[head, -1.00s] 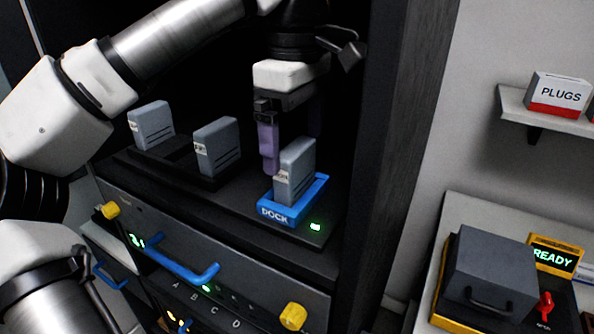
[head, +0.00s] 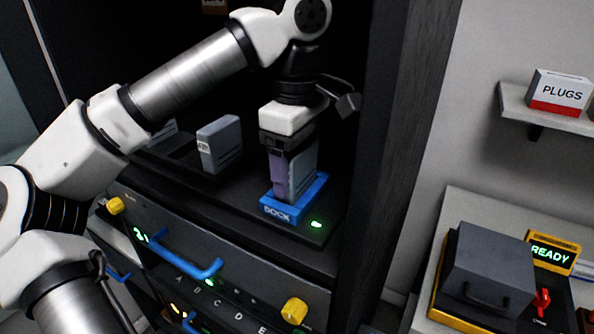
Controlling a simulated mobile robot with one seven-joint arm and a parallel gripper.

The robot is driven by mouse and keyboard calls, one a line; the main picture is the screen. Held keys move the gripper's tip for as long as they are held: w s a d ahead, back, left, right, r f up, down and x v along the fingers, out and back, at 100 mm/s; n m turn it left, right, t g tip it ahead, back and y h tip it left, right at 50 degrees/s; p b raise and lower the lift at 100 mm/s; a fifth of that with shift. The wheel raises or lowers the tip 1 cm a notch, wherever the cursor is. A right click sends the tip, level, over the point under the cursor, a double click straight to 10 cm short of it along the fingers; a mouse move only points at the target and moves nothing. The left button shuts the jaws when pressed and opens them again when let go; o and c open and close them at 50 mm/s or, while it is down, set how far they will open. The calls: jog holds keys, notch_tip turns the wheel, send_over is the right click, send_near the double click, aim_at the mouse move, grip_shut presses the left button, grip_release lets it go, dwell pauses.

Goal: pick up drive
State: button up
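A grey drive (head: 303,171) stands upright in the blue dock (head: 284,214), which is labelled DOCK. My gripper (head: 288,174) is lowered over this drive, pointing down. One purple finger lies along the drive's left side; the other finger is hidden behind the drive. I cannot tell whether the fingers press on it. A second grey drive (head: 219,145) stands upright in the dark rack to the left. A third drive (head: 163,133) is mostly hidden behind my arm.
The dark cabinet wall (head: 385,130) rises close on the right of the dock. A drawer with a blue handle (head: 185,265) and yellow knobs (head: 294,310) is below. Farther right are a grey box (head: 487,270), a READY sign (head: 550,254) and a PLUGS box (head: 560,92).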

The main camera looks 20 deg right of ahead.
jog(key=c, duration=0.5)
jog(key=shift+o, duration=0.2)
jog(key=shift+r, duration=0.15)
jog(key=shift+r+b, duration=0.4)
jog(key=shift+r, duration=0.15)
notch_tip(320, 180, up, 2)
jog(key=s+a+r, duration=0.2)
jog(key=s+a, duration=0.3)
jog(key=a, duration=0.2)
jog(key=s+a+r, duration=0.1)
jog(key=s+a, duration=0.4)
jog(key=a, duration=0.3)
jog(key=shift+r+p, duration=0.4)
jog(key=shift+p, duration=0.05)
jog(key=shift+f, duration=0.1)
